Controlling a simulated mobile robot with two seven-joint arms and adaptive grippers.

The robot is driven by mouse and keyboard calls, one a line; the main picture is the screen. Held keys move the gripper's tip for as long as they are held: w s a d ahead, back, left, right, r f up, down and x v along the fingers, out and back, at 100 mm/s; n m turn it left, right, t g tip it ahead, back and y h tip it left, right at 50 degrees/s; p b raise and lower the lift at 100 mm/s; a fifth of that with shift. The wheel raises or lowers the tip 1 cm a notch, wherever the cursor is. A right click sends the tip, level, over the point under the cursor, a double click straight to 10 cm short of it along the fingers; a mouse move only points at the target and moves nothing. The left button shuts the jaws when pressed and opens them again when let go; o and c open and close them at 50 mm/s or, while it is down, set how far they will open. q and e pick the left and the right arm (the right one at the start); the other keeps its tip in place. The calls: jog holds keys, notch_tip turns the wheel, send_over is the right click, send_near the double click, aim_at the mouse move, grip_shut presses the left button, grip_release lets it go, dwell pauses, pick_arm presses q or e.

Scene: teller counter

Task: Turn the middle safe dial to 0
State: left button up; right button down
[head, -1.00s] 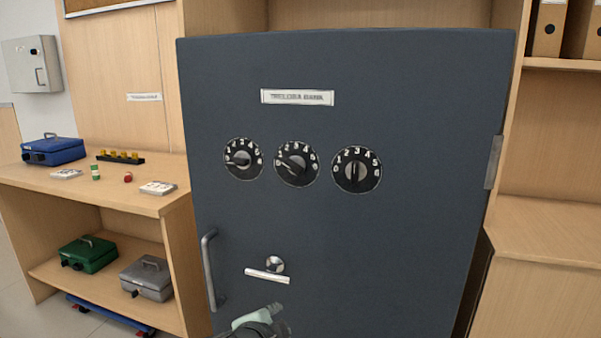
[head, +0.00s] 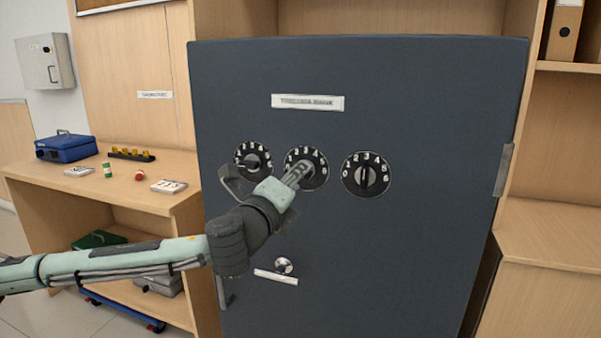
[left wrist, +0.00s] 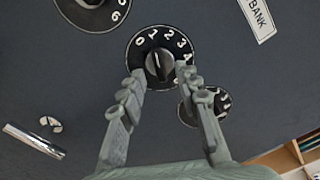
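The safe (head: 430,250) is a dark blue-grey box with three black dials in a row. The middle dial (head: 319,158) is partly covered by my left gripper (head: 302,172) in the head view. In the left wrist view the middle dial (left wrist: 139,60) shows its white numbers and central knob. My left gripper (left wrist: 162,78) is open there, its fingertips on either side of the knob; whether they touch it I cannot tell. The number the knob points to is unclear. My right gripper is not in view.
The left dial (head: 248,153) and right dial (head: 384,175) sit close on either side. A lever handle (head: 276,277) is below. A side counter (head: 130,196) at left holds a blue cash box (head: 66,148) and small items.

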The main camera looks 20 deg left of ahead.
pick_arm(q)
jog(key=shift+w, duration=1.6)
jog(key=shift+c, duration=0.4)
grip_shut()
